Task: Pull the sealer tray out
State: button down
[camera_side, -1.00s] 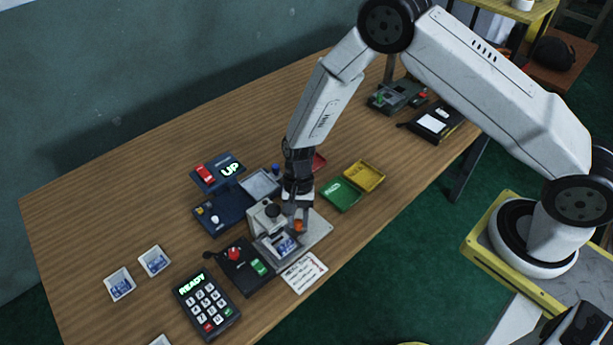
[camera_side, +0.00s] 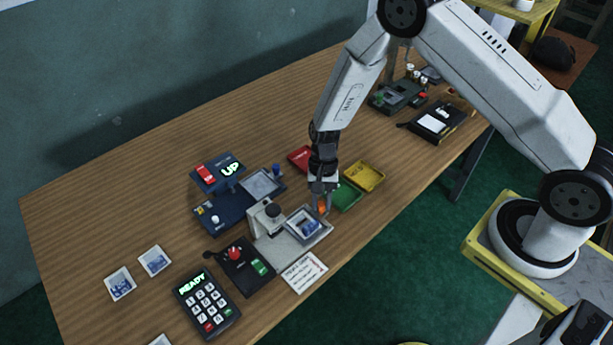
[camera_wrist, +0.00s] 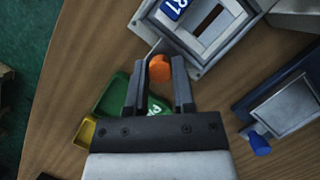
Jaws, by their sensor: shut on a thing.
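The sealer tray (camera_side: 303,225) is a grey square frame with a blue-marked piece in it, on the sealer's base plate (camera_side: 281,252). It sits out to the right of the sealer's grey press head (camera_side: 266,219), clear of it. The tray also shows at the top of the wrist view (camera_wrist: 205,32). Its orange knob (camera_wrist: 160,68) is between the fingers of my gripper (camera_wrist: 159,78). My gripper (camera_side: 322,205) is shut on that knob at the tray's right side. In the side view the fingers partly hide the knob.
A green tray (camera_side: 347,197), a yellow tray (camera_side: 366,176) and a red tray (camera_side: 300,157) lie close behind my gripper. A blue device (camera_side: 222,212) stands left of the sealer.

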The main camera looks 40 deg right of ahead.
jog(key=shift+d, duration=0.25)
jog(key=shift+c, duration=2.2)
grip_release()
jog(key=shift+r, duration=0.1)
jog(key=v, duration=0.7)
jog(key=shift+r, duration=0.25)
jog(key=shift+w, duration=0.1)
jog(key=shift+d+r, duration=0.1)
